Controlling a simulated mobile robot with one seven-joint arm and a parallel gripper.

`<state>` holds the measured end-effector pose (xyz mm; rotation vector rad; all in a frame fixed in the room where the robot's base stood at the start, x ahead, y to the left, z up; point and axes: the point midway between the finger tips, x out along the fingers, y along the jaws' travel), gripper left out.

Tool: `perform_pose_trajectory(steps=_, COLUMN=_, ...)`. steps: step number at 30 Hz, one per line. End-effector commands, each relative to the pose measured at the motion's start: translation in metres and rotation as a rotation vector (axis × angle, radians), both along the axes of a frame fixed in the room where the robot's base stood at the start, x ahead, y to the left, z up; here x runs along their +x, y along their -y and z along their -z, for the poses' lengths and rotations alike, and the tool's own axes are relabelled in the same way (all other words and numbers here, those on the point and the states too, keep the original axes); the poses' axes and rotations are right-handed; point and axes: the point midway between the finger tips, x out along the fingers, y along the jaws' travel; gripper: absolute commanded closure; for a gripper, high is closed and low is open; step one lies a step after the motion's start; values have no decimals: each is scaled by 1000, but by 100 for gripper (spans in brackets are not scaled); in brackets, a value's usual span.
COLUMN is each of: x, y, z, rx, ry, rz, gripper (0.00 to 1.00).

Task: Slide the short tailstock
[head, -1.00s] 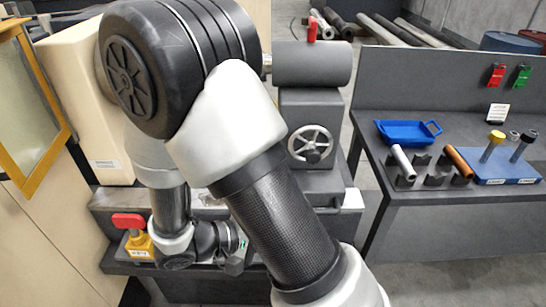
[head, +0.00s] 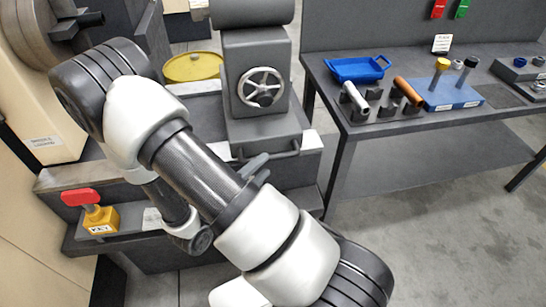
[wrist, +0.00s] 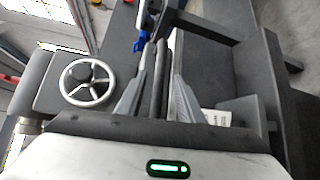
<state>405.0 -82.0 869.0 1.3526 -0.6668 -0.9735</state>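The short tailstock (head: 255,65) is a grey block with a spoked metal handwheel (head: 262,87) and a dark grab bar (head: 284,154) low on its front. In the wrist view, the tailstock (wrist: 60,105) and handwheel (wrist: 88,82) are at the left. My gripper (head: 258,163) is at the grab bar, partly hidden by my arm in the head view. In the wrist view, my gripper (wrist: 158,85) has its two fingers apart, one on each side of the dark bar (wrist: 160,75). Gaps seem to show beside the bar; I cannot tell if either finger touches it.
A red-handled key in a yellow block (head: 99,218) sits on the bed's step at left. A bench (head: 345,120) at right holds a blue tray (head: 357,69), rods on stands and a blue block (head: 448,95). A yellow drum (head: 193,67) stands behind. Floor at right is clear.

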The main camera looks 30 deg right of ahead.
Motion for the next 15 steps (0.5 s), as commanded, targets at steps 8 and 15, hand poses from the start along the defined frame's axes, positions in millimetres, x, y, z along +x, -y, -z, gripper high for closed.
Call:
perform_pose_trajectory(steps=8, x=22, y=42, z=7, rx=1, ry=0, rz=2, gripper=66)
perform_pose_trajectory(steps=15, x=29, y=54, z=9, rx=0, ry=0, rz=1, gripper=66)
